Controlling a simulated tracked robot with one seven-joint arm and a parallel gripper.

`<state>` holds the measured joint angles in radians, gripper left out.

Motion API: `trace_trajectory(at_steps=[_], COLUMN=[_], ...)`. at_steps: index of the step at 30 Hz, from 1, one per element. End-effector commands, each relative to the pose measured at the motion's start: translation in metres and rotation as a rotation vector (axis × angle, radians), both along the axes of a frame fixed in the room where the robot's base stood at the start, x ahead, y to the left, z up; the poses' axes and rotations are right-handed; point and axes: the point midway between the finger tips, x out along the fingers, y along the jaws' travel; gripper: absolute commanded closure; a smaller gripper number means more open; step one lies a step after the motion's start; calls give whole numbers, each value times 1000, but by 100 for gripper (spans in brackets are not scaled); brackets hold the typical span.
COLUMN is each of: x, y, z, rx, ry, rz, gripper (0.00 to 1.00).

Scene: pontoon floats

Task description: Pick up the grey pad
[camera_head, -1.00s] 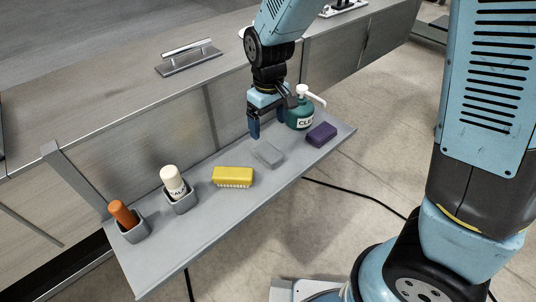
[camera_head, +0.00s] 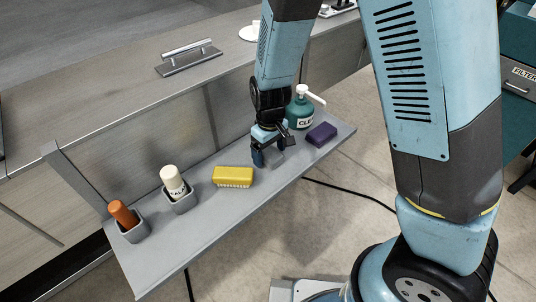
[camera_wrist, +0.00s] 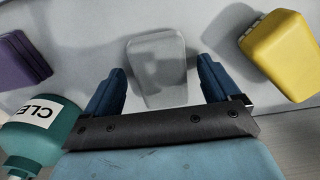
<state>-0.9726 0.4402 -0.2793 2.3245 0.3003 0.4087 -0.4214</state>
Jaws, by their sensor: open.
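The grey pad (camera_wrist: 157,72) lies on the grey shelf between my two blue fingertips in the wrist view. In the head view the grey pad (camera_head: 274,157) is partly hidden by my gripper (camera_head: 268,155). My gripper (camera_wrist: 160,88) is open, with one finger on each side of the pad. Gaps show between the fingers and the pad, and I cannot tell the exact height of the fingertips above the shelf.
On the shelf (camera_head: 205,217) a yellow brush (camera_head: 233,176) sits left of the pad and a purple block (camera_head: 321,134) right. A green pump bottle (camera_head: 301,110) stands close behind. A white bottle (camera_head: 173,182) and an orange-handled item (camera_head: 123,213) stand in holders at left.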

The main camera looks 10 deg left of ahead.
Motion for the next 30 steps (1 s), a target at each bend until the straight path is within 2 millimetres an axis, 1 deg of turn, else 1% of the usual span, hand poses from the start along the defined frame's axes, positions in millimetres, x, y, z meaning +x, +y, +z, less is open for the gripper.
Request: trace_trajectory(at_steps=[3,9,10,27,28,30], x=[0,0,0,0,0,0], y=[0,0,0,0,0,0], z=[-4,-4,-4,-4,-4,-4], rx=[-1,1,1,0,0,0], ry=[-1,-1,-1,0,0,0], rz=[0,0,0,0,0,0], gripper=[11,11,13,67,70,71])
